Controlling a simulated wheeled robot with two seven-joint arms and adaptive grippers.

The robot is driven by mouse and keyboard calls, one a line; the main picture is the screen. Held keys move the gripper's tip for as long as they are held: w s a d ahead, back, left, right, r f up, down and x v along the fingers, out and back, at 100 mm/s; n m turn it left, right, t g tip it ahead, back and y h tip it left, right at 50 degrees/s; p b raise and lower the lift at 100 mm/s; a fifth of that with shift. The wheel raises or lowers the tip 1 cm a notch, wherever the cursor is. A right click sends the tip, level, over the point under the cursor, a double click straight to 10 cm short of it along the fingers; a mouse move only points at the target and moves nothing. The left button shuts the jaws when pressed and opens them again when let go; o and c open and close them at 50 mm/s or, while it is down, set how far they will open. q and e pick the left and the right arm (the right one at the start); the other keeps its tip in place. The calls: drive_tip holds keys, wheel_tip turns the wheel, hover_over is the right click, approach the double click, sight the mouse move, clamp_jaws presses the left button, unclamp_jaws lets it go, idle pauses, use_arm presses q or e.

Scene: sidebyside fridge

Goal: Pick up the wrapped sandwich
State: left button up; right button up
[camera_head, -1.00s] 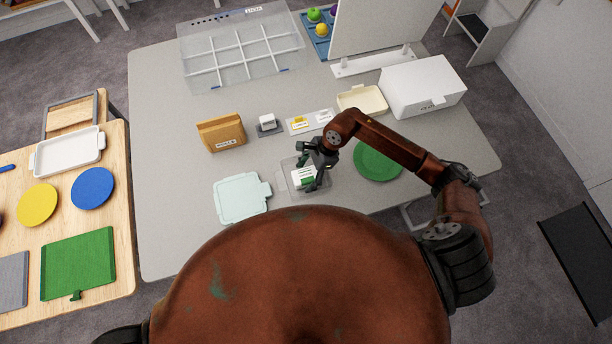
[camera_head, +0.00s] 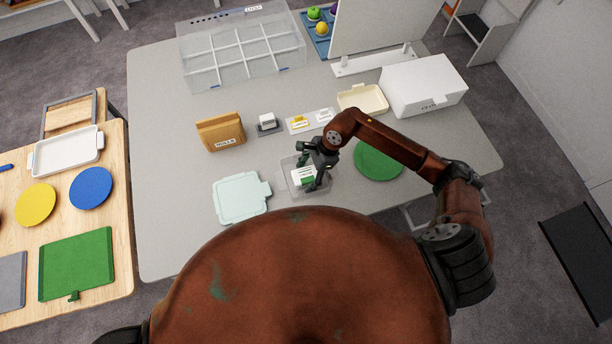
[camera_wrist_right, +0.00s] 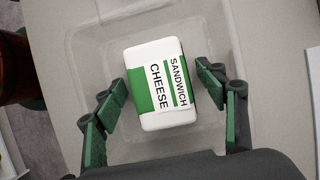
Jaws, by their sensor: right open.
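The wrapped sandwich (camera_wrist_right: 160,84) is a white pack with rounded corners and a green label reading "CHEESE SANDWICH". It lies in a clear shallow container (camera_wrist_right: 85,45) on the grey table. In the head view the sandwich (camera_head: 303,175) is partly hidden by my right gripper (camera_head: 312,180), which points down over it. In the right wrist view my right gripper (camera_wrist_right: 160,110) is open, with green-padded fingers apart on the left and right of the sandwich. A gap shows between each finger and the pack. My left gripper is not in view.
A pale mint lid (camera_head: 241,198) lies left of the container and a green disc (camera_head: 378,161) lies right. A brown box (camera_head: 221,132), a small grey-white item (camera_head: 268,122), a labelled card tray (camera_head: 310,120) and a cream tray (camera_head: 362,99) stand behind. A white box (camera_head: 422,84) is back right.

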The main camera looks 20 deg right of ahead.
drive_tip(key=shift+c, duration=0.6)
drive_tip(key=c, duration=1.2)
drive_tip(key=shift+o, duration=0.2)
